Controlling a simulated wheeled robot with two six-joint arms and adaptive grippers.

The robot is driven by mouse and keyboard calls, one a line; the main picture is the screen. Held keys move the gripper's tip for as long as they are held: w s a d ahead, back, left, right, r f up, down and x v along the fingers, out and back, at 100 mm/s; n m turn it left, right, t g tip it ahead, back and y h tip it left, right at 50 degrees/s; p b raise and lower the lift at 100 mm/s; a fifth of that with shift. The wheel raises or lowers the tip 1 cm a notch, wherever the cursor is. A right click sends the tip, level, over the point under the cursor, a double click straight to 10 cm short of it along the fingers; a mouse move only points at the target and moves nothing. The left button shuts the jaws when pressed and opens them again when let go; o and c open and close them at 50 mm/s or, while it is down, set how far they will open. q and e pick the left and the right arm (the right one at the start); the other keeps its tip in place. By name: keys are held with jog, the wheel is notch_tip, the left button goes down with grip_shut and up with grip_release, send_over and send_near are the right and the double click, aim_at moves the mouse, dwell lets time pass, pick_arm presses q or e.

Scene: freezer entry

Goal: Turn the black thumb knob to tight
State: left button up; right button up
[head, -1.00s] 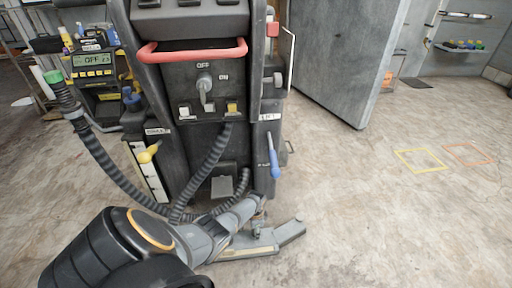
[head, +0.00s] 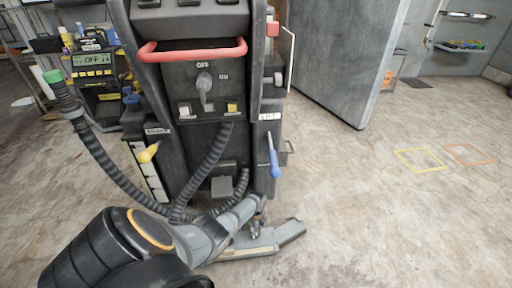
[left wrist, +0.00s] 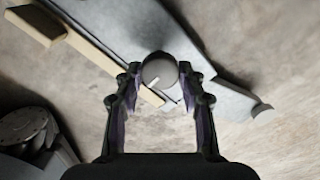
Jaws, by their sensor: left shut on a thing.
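The thumb knob (left wrist: 159,73) shows in the left wrist view as a round, dark-rimmed knob with a greyish top and a short white mark toward its lower left. My left gripper (left wrist: 160,88) is shut on it, one finger on each side. The knob sits above a grey metal piece low to the floor. In the head view my left gripper (head: 258,204) is at the foot of the black machine (head: 215,150), small and partly hidden by my arm. The knob cannot be made out there, and no tight marking is legible. My right gripper is not in view.
The machine carries a red handle (head: 192,50), a switch lever (head: 205,88), a blue lever (head: 273,160) and ribbed hoses (head: 105,165). A grey floor tool (head: 275,240) lies beside my gripper. The concrete floor to the right is clear, with a yellow outline (head: 421,160).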

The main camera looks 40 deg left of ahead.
pick_arm(q)
jog(key=shift+m, duration=0.4)
jog(key=o, duration=1.1)
jog(key=shift+o, duration=0.2)
notch_tip(320, 180, up, 12)
